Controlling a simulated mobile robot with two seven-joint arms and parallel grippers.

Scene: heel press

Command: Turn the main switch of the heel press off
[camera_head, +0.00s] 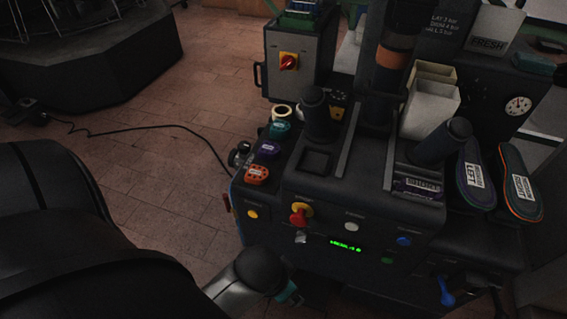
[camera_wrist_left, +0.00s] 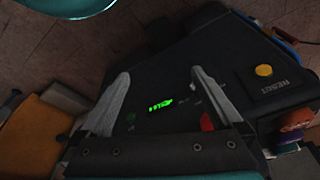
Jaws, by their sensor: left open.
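The heel press (camera_head: 330,180) stands right of centre in the head view. A red rotary switch on a yellow plate (camera_head: 299,214) sits on its front panel, left of the lit green display (camera_head: 346,246). In the left wrist view the red part of the switch (camera_wrist_left: 207,121) shows beside the right-hand finger, partly covered by it. The switch's exact angle is hard to read. My left gripper (camera_wrist_left: 160,75) is open and empty, its fingers apart in front of the panel. In the head view only a teal part of it (camera_head: 289,293) shows, below the switch. My right gripper is not in view.
A second red switch on yellow (camera_head: 288,62) is on a separate grey cabinet behind. A yellow button (camera_head: 252,213), blue button (camera_head: 404,241) and blue lever (camera_head: 446,292) are also on the press. Insoles (camera_head: 475,182) lie at right. The floor left is mostly clear.

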